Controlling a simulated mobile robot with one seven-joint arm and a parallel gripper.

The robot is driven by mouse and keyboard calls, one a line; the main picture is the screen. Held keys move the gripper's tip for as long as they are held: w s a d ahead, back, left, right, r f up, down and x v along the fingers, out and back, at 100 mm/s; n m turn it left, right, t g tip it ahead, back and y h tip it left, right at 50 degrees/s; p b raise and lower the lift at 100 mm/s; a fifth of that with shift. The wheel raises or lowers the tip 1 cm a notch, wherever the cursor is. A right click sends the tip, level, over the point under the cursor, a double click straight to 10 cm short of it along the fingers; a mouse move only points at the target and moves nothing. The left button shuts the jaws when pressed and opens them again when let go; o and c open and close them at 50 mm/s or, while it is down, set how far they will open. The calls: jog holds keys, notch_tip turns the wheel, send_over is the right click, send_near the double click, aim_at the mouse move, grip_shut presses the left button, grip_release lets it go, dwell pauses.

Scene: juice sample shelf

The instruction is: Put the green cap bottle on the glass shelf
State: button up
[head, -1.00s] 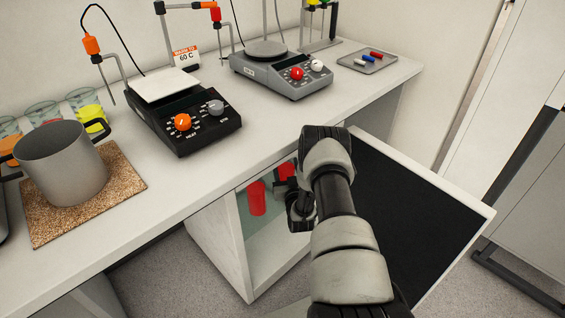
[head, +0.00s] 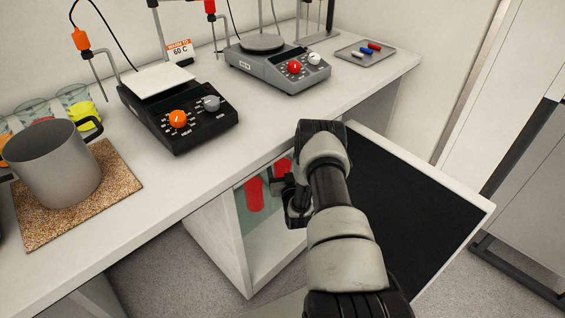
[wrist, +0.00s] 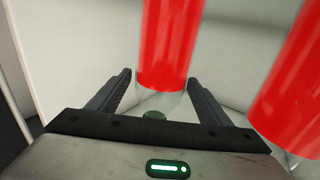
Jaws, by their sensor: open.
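A red bottle (wrist: 168,45) stretches between the fingers of my gripper (wrist: 159,78) in the wrist view. Its clear end and a dark green cap-like disc (wrist: 154,115) show near the palm. The gripper is open, with a finger on each side of the bottle. A second red bottle (wrist: 300,85) is to the right, outside the fingers. In the head view, two red bottles (head: 254,194) (head: 282,167) show inside the open cabinet beside my gripper (head: 277,184). I cannot tell which is between the fingers. No glass shelf shows clearly.
The cabinet (head: 212,245) is under the bench, its dark-faced door (head: 415,200) open to the right of my arm. On the bench are a black hotplate (head: 180,125), a grey hotplate (head: 280,72), a metal pot (head: 55,165) on a cork mat and a small tray (head: 364,52).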

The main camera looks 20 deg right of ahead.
jog(key=p+v, duration=0.3)
jog(key=v, duration=0.9)
